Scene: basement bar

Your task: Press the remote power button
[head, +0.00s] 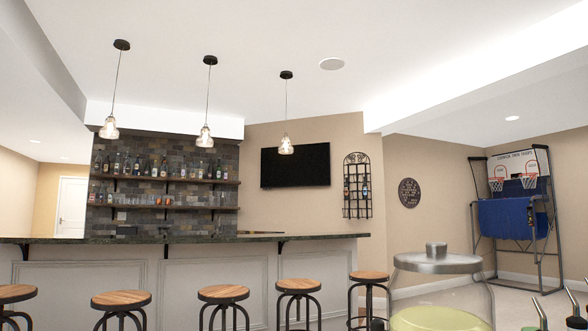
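No remote shows in the head view, and I cannot make out a power button. A dark flat television (295,165) hangs on the beige wall behind the bar; its screen is black. Neither of my grippers is in view.
A bar counter (180,240) runs across the left and middle, with several round wooden stools (222,293) before it. Close at lower right stand a glass jar with a metal lid (437,263) and bottle tops with spouts (541,312). A basketball arcade game (515,215) stands behind.

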